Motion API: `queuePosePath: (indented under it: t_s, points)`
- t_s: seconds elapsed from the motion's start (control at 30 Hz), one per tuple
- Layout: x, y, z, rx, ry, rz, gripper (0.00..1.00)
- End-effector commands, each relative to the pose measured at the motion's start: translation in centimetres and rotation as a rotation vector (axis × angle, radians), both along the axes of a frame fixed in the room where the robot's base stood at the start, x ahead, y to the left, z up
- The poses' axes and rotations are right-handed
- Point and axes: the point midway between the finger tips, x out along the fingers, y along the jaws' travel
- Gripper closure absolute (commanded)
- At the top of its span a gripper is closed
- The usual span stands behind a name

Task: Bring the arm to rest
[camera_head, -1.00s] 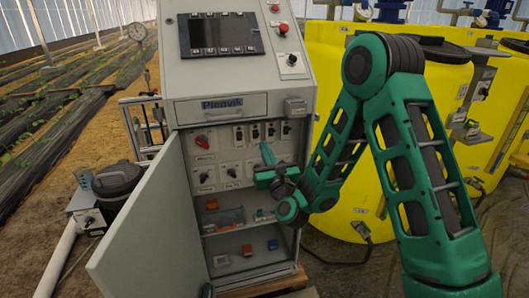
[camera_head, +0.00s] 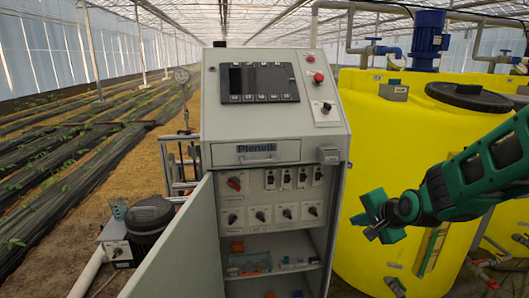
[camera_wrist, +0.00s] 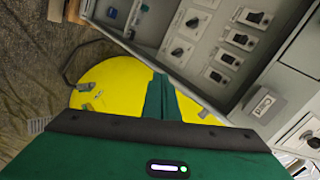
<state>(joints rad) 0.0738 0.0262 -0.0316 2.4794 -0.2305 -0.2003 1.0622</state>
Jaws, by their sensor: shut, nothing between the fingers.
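My gripper (camera_head: 378,220) is at the right in the head view, in front of the yellow tank (camera_head: 385,150) and to the right of the control cabinet (camera_head: 215,135). It is shut and empty, and touches nothing that I can see. My green arm reaches in from the right edge. In the wrist view my gripper (camera_wrist: 158,100) shows as a green shape against the yellow tank (camera_wrist: 110,75), with the tilted cabinet panel (camera_wrist: 235,50) at the upper right. The fingertips are hard to make out there.
The cabinet door (camera_head: 178,250) stands open to the left. Small parts lie on the cabinet's inner shelf (camera_head: 290,268). A black canister (camera_head: 150,218) stands left of the cabinet. Pipes and a blue pump (camera_head: 428,35) are above the tanks. Planted rows lie far left.

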Motion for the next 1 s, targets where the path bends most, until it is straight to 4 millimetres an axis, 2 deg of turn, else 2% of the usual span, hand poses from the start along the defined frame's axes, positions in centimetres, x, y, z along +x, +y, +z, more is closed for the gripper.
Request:
queuePosePath:
  t_s: [0.1, 0.17, 0.3, 0.43, 0.5, 0.6, 0.7, 0.8, 1.0]
  points:
    - [-4.6, -4.5, 0.2, -0.181, 0.118, 0.057, 1.00]
    - [-7.3, -6.6, 0.1, -0.258, 0.189, 0.093, 1.00]
    - [-14.4, -10.7, 0.3, -0.389, 0.364, 0.184, 1.00]
    - [-21.6, -13.1, 0.8, -0.443, 0.525, 0.286, 1.00]
    - [-25.4, -13.7, 1.1, -0.447, 0.600, 0.344, 1.00]
    - [-29.9, -14.0, 1.6, -0.430, 0.683, 0.419, 1.00]
    - [-33.0, -13.8, 1.9, -0.407, 0.733, 0.478, 1.00]
    - [-34.8, -13.6, 2.1, -0.388, 0.759, 0.513, 1.00]
    - [-35.4, -13.5, 2.2, -0.381, 0.770, 0.529, 1.00]
